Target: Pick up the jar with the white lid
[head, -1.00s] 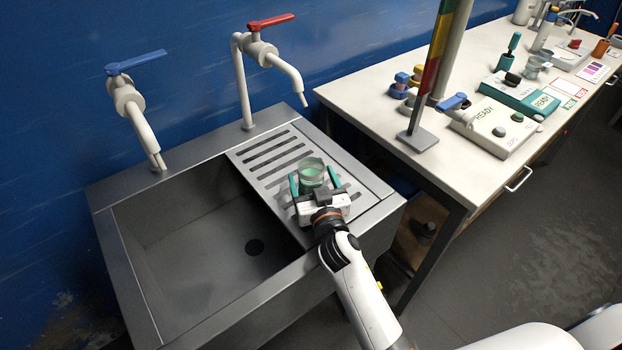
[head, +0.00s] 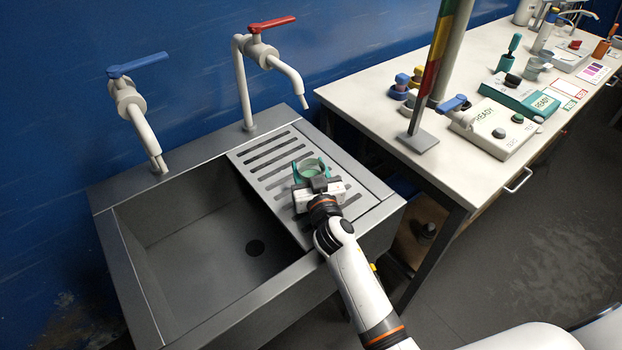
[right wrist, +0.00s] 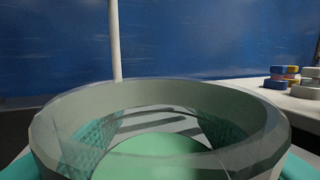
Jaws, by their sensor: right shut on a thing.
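A clear glass jar (head: 312,165) with green at its bottom stands at the slatted drainboard beside the sink. I cannot tell whether it touches the slats or is slightly raised. My right gripper (head: 311,173) is shut on it, with teal fingers on either side. In the right wrist view the glass jar (right wrist: 160,90) fills the lower half, its rim looks open, and the green disc shows inside. I see no white lid on it or anywhere else. My left gripper is not in view.
The empty sink basin (head: 205,250) lies left of the drainboard (head: 262,165). A red-handled tap (head: 262,50) and a blue-handled tap (head: 130,98) stand behind. A white bench (head: 385,130) at right holds a striped post (head: 440,70) and several devices.

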